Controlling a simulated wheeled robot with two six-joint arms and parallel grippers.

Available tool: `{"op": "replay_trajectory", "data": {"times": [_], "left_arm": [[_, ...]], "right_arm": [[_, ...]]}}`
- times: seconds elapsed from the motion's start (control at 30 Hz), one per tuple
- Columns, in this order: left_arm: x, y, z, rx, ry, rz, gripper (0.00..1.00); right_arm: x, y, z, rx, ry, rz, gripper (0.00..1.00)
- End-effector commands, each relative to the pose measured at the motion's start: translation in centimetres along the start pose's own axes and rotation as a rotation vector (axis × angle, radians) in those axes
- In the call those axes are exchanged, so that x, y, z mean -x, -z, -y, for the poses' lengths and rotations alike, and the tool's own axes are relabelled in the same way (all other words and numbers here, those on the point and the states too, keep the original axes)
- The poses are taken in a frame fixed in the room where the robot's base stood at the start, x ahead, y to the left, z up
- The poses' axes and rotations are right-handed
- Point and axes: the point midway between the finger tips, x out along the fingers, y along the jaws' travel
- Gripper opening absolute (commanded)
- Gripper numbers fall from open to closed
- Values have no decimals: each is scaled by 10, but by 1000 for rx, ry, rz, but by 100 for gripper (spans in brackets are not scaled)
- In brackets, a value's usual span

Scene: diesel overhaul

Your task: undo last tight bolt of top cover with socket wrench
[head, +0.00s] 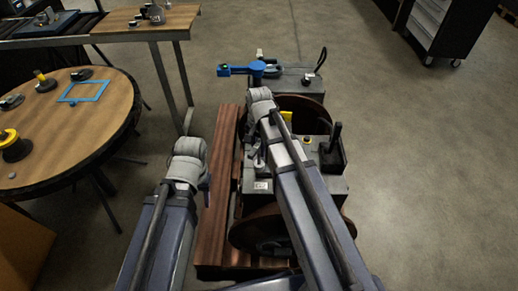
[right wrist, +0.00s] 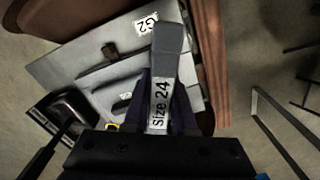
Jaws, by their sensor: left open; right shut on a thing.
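The socket wrench, a grey bar with a white "Size 24" label (right wrist: 159,105), is in my right gripper (right wrist: 166,92). The gripper is shut on it, and the wrench's far end points up the picture over the engine (right wrist: 75,68). A grey cover plate with a "G2" label lies beneath; a dark bolt-like stub (right wrist: 109,50) stands on it. I cannot tell whether the wrench touches a bolt. In the head view my right gripper (head: 258,158) is over the engine (head: 325,187), mostly hidden by its arm. My left gripper (head: 206,186) is open beside the wooden beam, touching nothing visible.
The wooden beam (head: 217,222) runs along the engine's left side. Brown wheels (head: 312,112) flank the block, and a black box (head: 332,158) sits at its right. A round table (head: 105,120) with parts stands left.

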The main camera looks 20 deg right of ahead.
Motion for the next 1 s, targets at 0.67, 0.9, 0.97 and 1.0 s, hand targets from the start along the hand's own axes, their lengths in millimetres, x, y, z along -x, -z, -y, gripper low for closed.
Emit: {"op": "replay_trajectory", "data": {"times": [0.67, 0.9, 0.97, 1.0], "left_arm": [[1, 0, 0, 0, 0, 0, 50], [2, 0, 0, 0, 0, 0, 50], [2, 0, 0, 0, 0, 0, 50], [2, 0, 0, 0, 0, 0, 50]], "right_arm": [[1, 0, 0, 967, 0, 0, 0], [2, 0, 0, 1309, 0, 0, 0], [2, 0, 0, 1394, 0, 0, 0], [2, 0, 0, 1451, 0, 0, 0]]}}
